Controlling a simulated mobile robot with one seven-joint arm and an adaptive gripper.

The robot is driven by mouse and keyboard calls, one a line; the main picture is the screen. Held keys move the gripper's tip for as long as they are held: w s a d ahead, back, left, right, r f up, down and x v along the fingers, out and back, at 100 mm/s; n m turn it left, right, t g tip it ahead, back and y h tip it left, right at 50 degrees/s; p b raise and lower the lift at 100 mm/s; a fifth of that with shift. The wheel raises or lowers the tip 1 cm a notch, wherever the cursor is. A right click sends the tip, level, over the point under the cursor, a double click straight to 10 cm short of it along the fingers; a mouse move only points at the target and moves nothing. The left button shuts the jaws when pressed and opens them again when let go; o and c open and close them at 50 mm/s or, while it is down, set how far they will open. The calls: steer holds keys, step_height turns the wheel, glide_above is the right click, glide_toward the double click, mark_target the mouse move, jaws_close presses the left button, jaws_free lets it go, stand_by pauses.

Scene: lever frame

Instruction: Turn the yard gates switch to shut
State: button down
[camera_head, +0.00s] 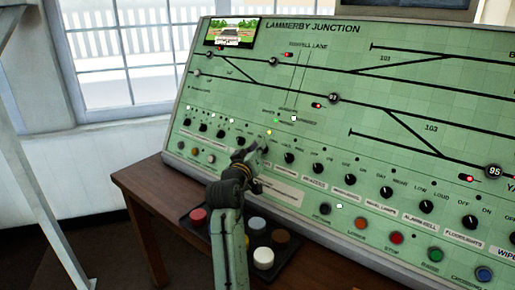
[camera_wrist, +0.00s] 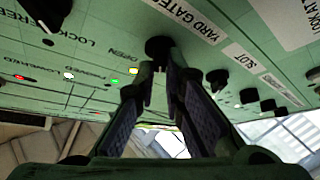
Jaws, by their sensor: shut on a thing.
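The green signal panel (camera_head: 330,130), titled Lammerby Junction, carries rows of black rotary switches. My gripper (camera_head: 252,155) reaches up to the lower middle of the panel and hides the switch it is on. In the wrist view, my gripper (camera_wrist: 160,75) has its two fingers closed around the black yard gates switch (camera_wrist: 158,44). The label beside that switch starts with YARD GATE (camera_wrist: 184,18), and the word OPEN (camera_wrist: 122,54) is printed near it. The fingers cover much of the switch, so I cannot tell which way its pointer faces.
Another black knob (camera_wrist: 217,77) is close to my fingers, beside the SLOT label (camera_wrist: 242,57). Small lit lamps are near the switch, one of them yellow (camera_head: 268,132). Several mugs or caps, including a white one (camera_head: 263,258), stand on a dark tray below the panel.

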steer(key=shift+d+r, duration=0.15)
steer(key=shift+d, duration=0.15)
steer(key=c, duration=1.7)
jaws_free()
steer(key=shift+f, duration=0.25)
steer(key=shift+a, duration=0.1)
steer(key=v, duration=1.2)
steer(key=shift+a+r, duration=0.15)
steer(key=shift+r, duration=0.05)
